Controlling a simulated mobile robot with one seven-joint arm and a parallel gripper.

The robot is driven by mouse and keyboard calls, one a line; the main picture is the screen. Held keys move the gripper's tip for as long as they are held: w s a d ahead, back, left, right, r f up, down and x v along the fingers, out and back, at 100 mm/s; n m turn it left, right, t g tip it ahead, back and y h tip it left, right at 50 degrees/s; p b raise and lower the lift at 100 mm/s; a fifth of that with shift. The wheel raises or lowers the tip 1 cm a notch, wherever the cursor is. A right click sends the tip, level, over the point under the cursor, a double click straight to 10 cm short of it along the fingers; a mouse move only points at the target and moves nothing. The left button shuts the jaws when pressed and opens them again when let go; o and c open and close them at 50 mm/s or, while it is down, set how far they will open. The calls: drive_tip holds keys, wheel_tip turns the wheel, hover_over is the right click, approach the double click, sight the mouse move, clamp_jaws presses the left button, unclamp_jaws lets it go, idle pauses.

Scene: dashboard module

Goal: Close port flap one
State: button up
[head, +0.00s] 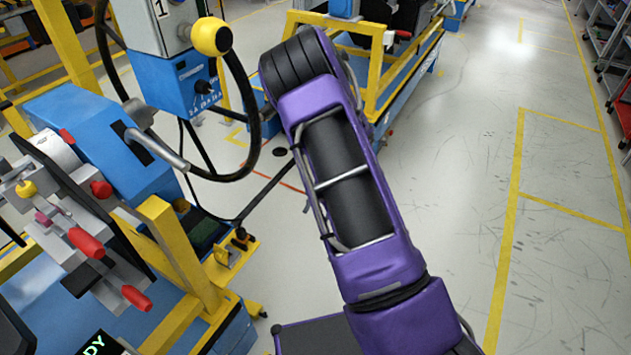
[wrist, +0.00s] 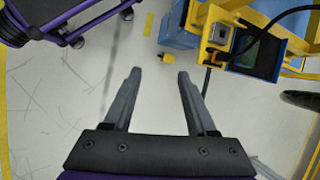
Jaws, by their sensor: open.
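My gripper (wrist: 159,76) shows in the wrist view with its two grey fingers apart and nothing between them. It points over bare floor, short of the blue and yellow stand. I cannot make out which part is port flap one. On the stand, a dark green-black recessed panel (wrist: 256,56) lies beside a small grey square fitting (wrist: 219,38) and an orange-and-black knob (wrist: 214,57). In the head view a dark green panel (head: 207,234) shows low on the stand, near a black knob on a yellow plate (head: 228,252). My arm's end is hidden there.
A grey and blue control box (head: 185,75) marked 1, with a yellow knob and thick black hose, hangs at upper left. A workstation with red handles (head: 87,243) fills the left. A yellow-framed blue cart (head: 385,80) stands behind my arm.

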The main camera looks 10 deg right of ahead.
drive_tip(key=w+r+n+t+h, duration=0.1)
drive_tip(key=w+r, duration=0.3)
drive_tip(key=r, duration=0.2)
drive_tip(key=shift+w+d+n+h, duration=0.15)
drive_tip(key=shift+d+n+h, duration=0.05)
drive_tip(key=shift+n+h, duration=0.1)
